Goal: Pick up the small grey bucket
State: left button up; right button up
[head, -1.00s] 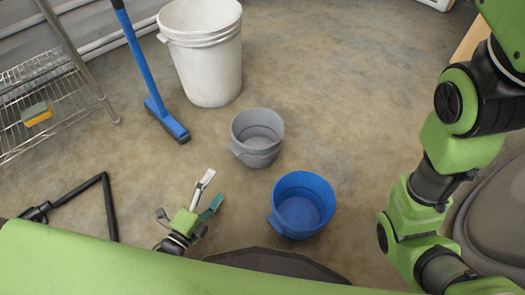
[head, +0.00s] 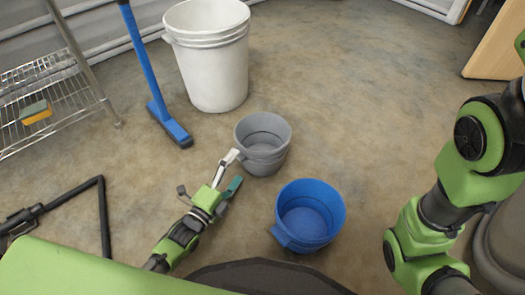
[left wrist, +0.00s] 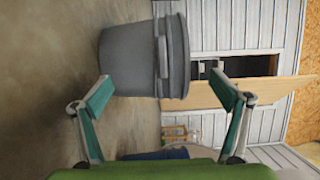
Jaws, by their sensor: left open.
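The small grey bucket (head: 263,143) stands upright on the floor near the middle of the head view. My left gripper (head: 234,170) is open just left of and nearer than the bucket, its fingers pointing toward it. In the left wrist view the grey bucket (left wrist: 145,57) appears on its side, ahead of the open fingers of my left gripper (left wrist: 165,95). I see nothing between those fingers at their base. One finger appears close to the bucket's wall; I cannot tell if they touch. My right gripper is out of view.
A blue bucket (head: 309,214) stands close by at the lower right of the grey one. A large white bucket (head: 215,60) and a blue push broom (head: 172,128) stand behind. A wire shelf (head: 45,105) with a sponge is at left. Floor to the right is clear.

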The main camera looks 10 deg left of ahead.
aim_at(241, 160)
pick_arm(q)
jog(key=b+x, duration=0.2)
jog(key=x, duration=0.1)
jog(key=shift+w+a+f, duration=0.1)
jog(key=shift+w+f, duration=0.05)
jog(key=shift+f, duration=0.2)
jog(key=shift+w+r, duration=0.1)
jog(key=shift+w, duration=0.1)
jog(key=shift+c, duration=0.4)
